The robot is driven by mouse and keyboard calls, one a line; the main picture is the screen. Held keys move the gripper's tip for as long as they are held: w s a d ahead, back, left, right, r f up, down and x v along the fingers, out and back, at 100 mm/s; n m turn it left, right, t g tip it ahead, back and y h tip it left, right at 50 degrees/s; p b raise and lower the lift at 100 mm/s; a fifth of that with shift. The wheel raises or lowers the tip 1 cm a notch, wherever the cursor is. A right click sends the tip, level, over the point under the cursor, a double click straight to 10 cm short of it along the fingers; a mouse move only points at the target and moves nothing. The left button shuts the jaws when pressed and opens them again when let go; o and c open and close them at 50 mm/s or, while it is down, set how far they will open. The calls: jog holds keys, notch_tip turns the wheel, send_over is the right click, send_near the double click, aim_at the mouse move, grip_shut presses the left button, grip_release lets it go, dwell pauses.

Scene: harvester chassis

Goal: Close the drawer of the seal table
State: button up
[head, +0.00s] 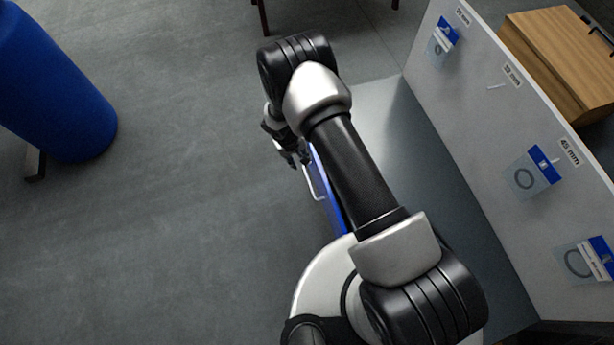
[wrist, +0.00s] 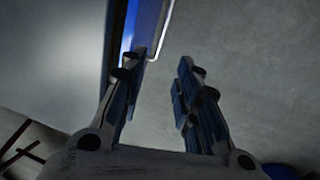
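The seal table (head: 385,100) has a grey top, mostly behind my arm in the head view; it also fills the left of the wrist view (wrist: 50,60). The drawer's blue front (head: 328,195) runs along the table's left edge, with a pale bar handle (head: 314,178). In the wrist view the blue front (wrist: 130,28) and handle (wrist: 162,30) are at the top, and a dark strip lies between tabletop and blue front. How far the drawer stands out is unclear. My gripper (wrist: 162,68) is open and empty, its left finger overlapping the drawer front's near end; contact cannot be told.
An upright panel (head: 470,70) with hanging seal bags (head: 532,172) stands along the table's right side. A wooden box (head: 560,55) is behind it. A blue cylinder (head: 55,90) stands at the far left. The grey floor between cylinder and table is clear.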

jog(key=b, duration=0.6)
send_near(308, 179)
jog(key=shift+m, duration=0.3)
jog(key=f, duration=0.3)
jog(key=d+f, duration=0.1)
jog(key=f, duration=0.3)
jog(key=shift+w+d+f, duration=0.2)
jog(key=shift+f, duration=0.1)
jog(key=shift+p, duration=0.3)
jog(key=shift+c, duration=0.4)
grip_shut()
